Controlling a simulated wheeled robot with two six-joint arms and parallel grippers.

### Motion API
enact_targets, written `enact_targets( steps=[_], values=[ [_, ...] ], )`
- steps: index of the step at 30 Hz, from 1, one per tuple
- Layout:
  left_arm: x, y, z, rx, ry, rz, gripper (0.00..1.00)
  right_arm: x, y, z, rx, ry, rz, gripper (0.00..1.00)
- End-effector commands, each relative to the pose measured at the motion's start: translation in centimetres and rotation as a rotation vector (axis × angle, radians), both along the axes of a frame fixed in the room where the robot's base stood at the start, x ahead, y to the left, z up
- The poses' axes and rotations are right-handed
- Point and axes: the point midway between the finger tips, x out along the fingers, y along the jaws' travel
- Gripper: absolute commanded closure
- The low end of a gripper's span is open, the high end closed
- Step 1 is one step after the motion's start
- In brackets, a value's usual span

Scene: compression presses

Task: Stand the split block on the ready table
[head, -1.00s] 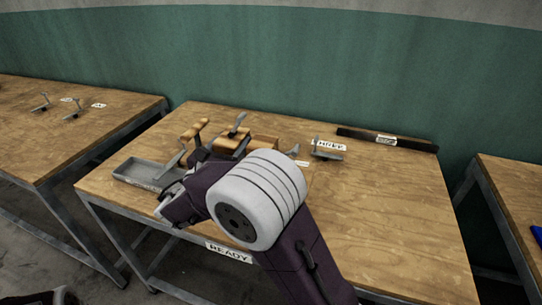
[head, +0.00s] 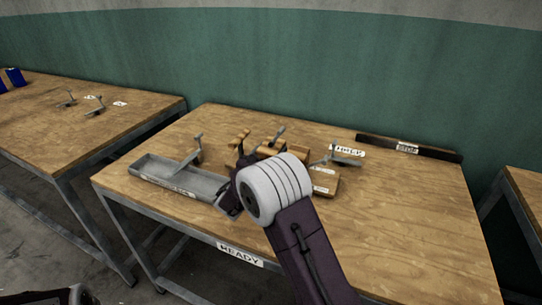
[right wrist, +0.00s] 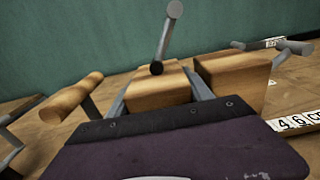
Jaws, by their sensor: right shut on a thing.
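The ready table is the middle wooden table (head: 400,225), with a READY label on its front edge. In the right wrist view my right gripper (right wrist: 158,100) is shut on a pale wooden block (right wrist: 158,88), one grey finger on each side. I take it to be the split block, though no split shows clearly. Its underside is hidden, so I cannot tell whether it touches the table. In the head view my right wrist covers the fingertips. A second wooden block (right wrist: 232,75) stands just right of the held one.
A long grey tray (head: 165,181) lies at the table's front left. A metal lever (right wrist: 165,38) rises behind the held block, and a wooden handle (right wrist: 75,93) is at left. A dark STOP bar (head: 435,152) lies at the back right. The table's right side is clear.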

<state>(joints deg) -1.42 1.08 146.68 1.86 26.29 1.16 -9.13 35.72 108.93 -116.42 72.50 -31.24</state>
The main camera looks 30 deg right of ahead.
Motion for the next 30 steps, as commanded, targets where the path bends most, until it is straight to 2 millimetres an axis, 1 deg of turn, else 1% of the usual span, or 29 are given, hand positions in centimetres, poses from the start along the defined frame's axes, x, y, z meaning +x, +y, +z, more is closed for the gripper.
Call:
enact_targets(
  steps=[1,2,9,10,12,20,22,26,30],
  values=[
    [0.0,0.0,-0.4,0.0,0.0,0.0,0.53,0.0,0.0,-0.7,-0.004,-0.002,0.001,1.0],
    [0.0,0.0,-0.4,0.0,0.0,0.0,0.53,0.0,0.0,-0.8,-0.003,-0.004,0.001,1.0],
    [0.0,0.0,-0.3,0.0,0.0,0.0,0.53,0.0,0.0,-0.8,-0.003,-0.005,0.001,1.0],
    [0.0,0.0,-0.4,0.0,0.0,0.0,0.53,0.0,0.0,-1.0,0.0,0.0,0.001,0.35],
    [0.0,0.0,-0.3,0.0,0.0,0.0,0.53,0.0,0.0,-1.0,-0.001,-0.001,0.001,0.19],
    [0.0,0.0,-0.3,0.0,0.0,0.0,0.53,0.0,0.0,-0.9,0.0,-0.001,0.0,0.19],
    [0.0,0.0,-0.2,0.0,0.0,0.0,0.53,-0.2,0.3,-0.9,0.0,0.0,0.001,0.19],
    [0.0,0.0,-0.1,0.0,0.0,0.0,0.53,-1.2,1.6,-0.9,-0.001,0.001,0.004,0.19],
    [0.0,0.0,0.1,0.0,0.0,0.0,0.53,-2.9,3.7,-0.9,0.0,0.0,0.005,0.19]
  ],
)
